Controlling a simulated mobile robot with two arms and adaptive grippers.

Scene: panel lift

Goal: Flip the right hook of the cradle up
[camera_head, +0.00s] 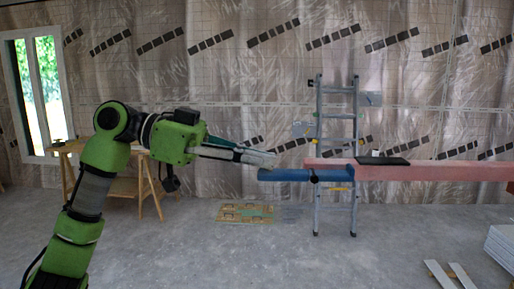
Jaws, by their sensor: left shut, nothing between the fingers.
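My left gripper (274,159) comes in from the left on a green arm and is shut with nothing in it. Its fingertips show just above the left end of a blue bar (285,175); I cannot tell whether they touch it. A long red beam (430,172) runs from beside the blue bar to the right edge. The bar and beam look like parts of the cradle. A small dark fitting (314,177) sits on the blue bar. I cannot make out the right hook or its position. My right gripper is out of view.
A grey stepladder (319,110) stands behind the bars. A wooden trestle table (150,197) is at the left, near a window (42,90). A wooden pallet (245,212) lies on the floor. White panels (500,245) lie at the right.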

